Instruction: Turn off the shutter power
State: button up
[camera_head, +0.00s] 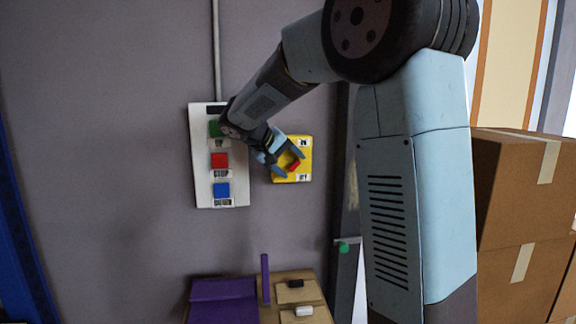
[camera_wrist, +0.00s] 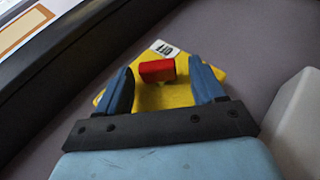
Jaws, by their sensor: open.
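A yellow switch box (camera_head: 304,144) is fixed to the grey wall, with a label at its top and one at its bottom. Its red switch handle (camera_head: 294,165) shows between the fingers of my gripper (camera_head: 290,163). In the wrist view, my gripper (camera_wrist: 165,88) is open, with one blue finger on each side of the red handle (camera_wrist: 157,70). I cannot tell whether either finger touches it. The yellow box (camera_wrist: 180,95) lies behind the fingers, and a white label (camera_wrist: 164,48) shows past the handle. My gripper hides part of the box.
A white panel (camera_head: 201,185) left of the box carries green (camera_head: 215,128), red (camera_head: 219,160) and blue (camera_head: 221,190) buttons. My arm passes in front of its upper part. Cardboard boxes (camera_head: 515,190) stand at the right. A low table with purple pieces (camera_head: 222,290) is below.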

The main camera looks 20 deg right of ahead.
jog(key=v, duration=1.3)
jog(key=shift+a+r, duration=0.25)
jog(key=shift+a, duration=0.05)
jog(key=shift+d, duration=0.1)
jog(key=s+d+f+y, duration=0.3)
jog(key=s, duration=0.5)
jog(key=s+d+f+y, duration=0.2)
jog(key=s+d, duration=0.2)
jog(key=s, duration=0.5)
jog(key=s+f+t+y, duration=0.1)
jog(key=s+f+y, duration=0.1)
jog(key=s+f, duration=0.2)
jog(key=s+f+t+y, duration=0.1)
jog(key=s+f, duration=0.4)
jog(key=s, duration=0.5)
jog(key=shift+f+y, duration=0.3)
jog(key=shift+y, duration=0.4)
jog(key=shift+a, duration=0.1)
